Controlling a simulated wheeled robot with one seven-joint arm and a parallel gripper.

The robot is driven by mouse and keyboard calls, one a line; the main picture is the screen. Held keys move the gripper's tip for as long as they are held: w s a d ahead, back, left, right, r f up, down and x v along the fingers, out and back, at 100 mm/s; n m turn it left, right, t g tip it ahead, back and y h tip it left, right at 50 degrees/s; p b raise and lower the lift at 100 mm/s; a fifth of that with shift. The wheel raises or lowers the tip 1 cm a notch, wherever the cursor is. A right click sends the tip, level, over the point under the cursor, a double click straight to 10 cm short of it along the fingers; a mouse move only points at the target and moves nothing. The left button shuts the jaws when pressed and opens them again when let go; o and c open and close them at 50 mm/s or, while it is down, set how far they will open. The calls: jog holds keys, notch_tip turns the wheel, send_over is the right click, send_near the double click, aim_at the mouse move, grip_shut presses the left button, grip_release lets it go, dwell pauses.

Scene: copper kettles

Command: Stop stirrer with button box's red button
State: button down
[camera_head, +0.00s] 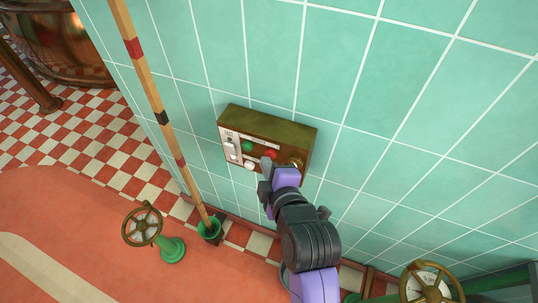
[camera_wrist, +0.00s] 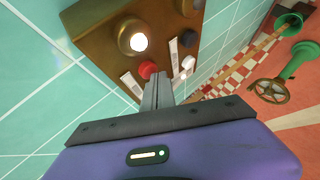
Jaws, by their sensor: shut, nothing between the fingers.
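The button box (camera_head: 262,122) is a brass-brown box on the green tiled wall. Its red button (camera_head: 270,154) shows just above my gripper (camera_head: 266,163) in the head view, with a green button (camera_head: 247,147) to its left. In the wrist view the red button (camera_wrist: 147,69) lies right at the upper left of my shut, empty fingertips (camera_wrist: 161,76), partly overlapped by them. I cannot tell whether they touch it. A round brass-rimmed lamp (camera_wrist: 137,40) glows white on the box. The stirrer is not clearly identifiable.
White labels and a white knob (camera_wrist: 187,62) sit close to the red button. A striped pole (camera_head: 160,115) stands in a green socket (camera_head: 210,229) left of the box. A handwheel valve (camera_head: 143,225) stands on the floor, another (camera_head: 428,285) at lower right.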

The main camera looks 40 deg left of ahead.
jog(key=shift+w, duration=0.2)
dwell(0.6)
jog(key=shift+s+d, duration=0.2)
jog(key=shift+s, duration=0.65)
jog(key=s+p, duration=0.1)
jog(key=s, duration=0.1)
jog(key=s+d+p, duration=0.1)
jog(key=s, duration=0.2)
dwell(0.8)
